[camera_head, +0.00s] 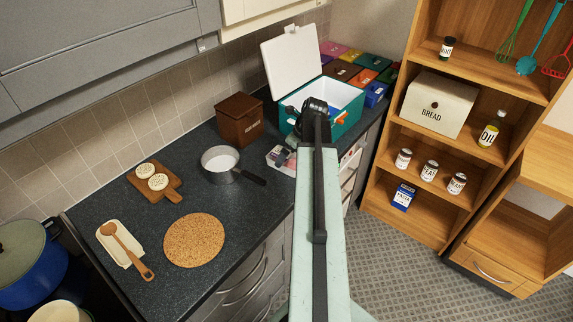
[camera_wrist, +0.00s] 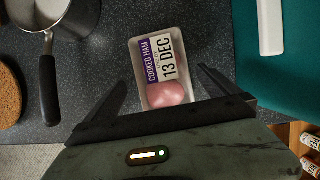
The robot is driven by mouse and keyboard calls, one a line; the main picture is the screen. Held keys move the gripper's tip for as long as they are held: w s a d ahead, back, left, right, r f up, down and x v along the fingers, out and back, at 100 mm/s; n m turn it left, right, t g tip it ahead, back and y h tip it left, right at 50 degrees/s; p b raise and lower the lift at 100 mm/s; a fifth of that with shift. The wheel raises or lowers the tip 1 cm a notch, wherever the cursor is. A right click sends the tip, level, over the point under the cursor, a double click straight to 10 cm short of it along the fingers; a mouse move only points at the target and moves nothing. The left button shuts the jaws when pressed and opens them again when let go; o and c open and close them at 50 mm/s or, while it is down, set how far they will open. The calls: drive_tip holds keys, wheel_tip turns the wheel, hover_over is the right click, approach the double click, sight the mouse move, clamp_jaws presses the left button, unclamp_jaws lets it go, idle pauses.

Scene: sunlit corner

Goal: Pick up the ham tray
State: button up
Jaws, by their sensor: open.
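The ham tray (camera_wrist: 160,70) is a pale tray with a purple and white "COOKED HAM 13 DEC" label and pink ham showing at its near end. It lies flat on the dark worktop. In the head view the ham tray (camera_head: 281,159) is partly hidden by my arm, between the saucepan and the teal cool box. My gripper (camera_wrist: 163,82) is open, with one finger on each side of the tray's near part in the wrist view. Whether the fingers touch it or are level with it I cannot tell. In the head view my gripper (camera_head: 288,150) is mostly hidden.
A saucepan (camera_head: 219,176) stands left of the tray, its handle (camera_wrist: 50,90) pointing near it. An open teal cool box (camera_head: 351,112) stands close on the right. A brown wooden box (camera_head: 239,118) is behind. The worktop's front edge is close to the tray.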

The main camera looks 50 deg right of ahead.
sight(288, 158)
drive_tip(key=b+x, duration=0.5)
drive_tip(key=shift+s+d+f, duration=0.2)
drive_tip(key=shift+f, duration=0.05)
drive_tip(key=shift+r, duration=0.2)
drive_tip(key=c, duration=1.8)
drive_tip(key=shift+r, duration=0.1)
